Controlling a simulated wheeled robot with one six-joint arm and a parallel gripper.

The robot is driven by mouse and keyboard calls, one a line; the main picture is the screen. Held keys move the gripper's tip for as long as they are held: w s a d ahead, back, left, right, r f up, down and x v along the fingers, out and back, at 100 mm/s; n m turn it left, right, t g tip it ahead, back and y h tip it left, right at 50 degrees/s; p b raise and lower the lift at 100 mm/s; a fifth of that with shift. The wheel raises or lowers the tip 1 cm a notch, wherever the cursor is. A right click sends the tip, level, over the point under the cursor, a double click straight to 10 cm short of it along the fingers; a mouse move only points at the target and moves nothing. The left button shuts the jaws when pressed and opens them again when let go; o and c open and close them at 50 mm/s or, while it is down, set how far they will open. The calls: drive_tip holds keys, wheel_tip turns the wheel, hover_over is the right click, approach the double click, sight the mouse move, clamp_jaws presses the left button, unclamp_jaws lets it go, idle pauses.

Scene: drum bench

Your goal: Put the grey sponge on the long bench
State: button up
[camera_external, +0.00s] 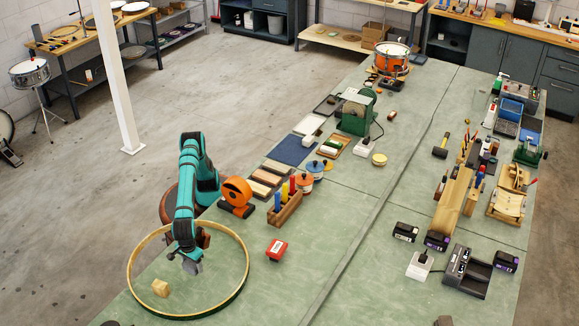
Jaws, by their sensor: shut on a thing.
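My gripper (188,257) points down over the near left part of the long green bench (335,225). It is shut on a small grey block, which looks like the grey sponge (193,267). The sponge is inside the outline of a large wooden hoop (243,285) lying on the bench. I cannot tell whether the sponge touches the bench top or is held just above it. The jaws hide its upper part.
A tan block (160,288) lies inside the hoop. A red box (277,249), an orange tape dispenser (237,194) and a wooden rack (285,206) with coloured bottles stand nearby.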

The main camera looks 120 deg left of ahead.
drive_tip(key=shift+f, duration=2.4)
drive_tip(key=shift+f, duration=0.1)
drive_tip(key=o, duration=1)
drive_tip(key=shift+c, duration=0.2)
wheel_tip(320, 180, up, 12)
drive_tip(key=shift+r, duration=0.15)
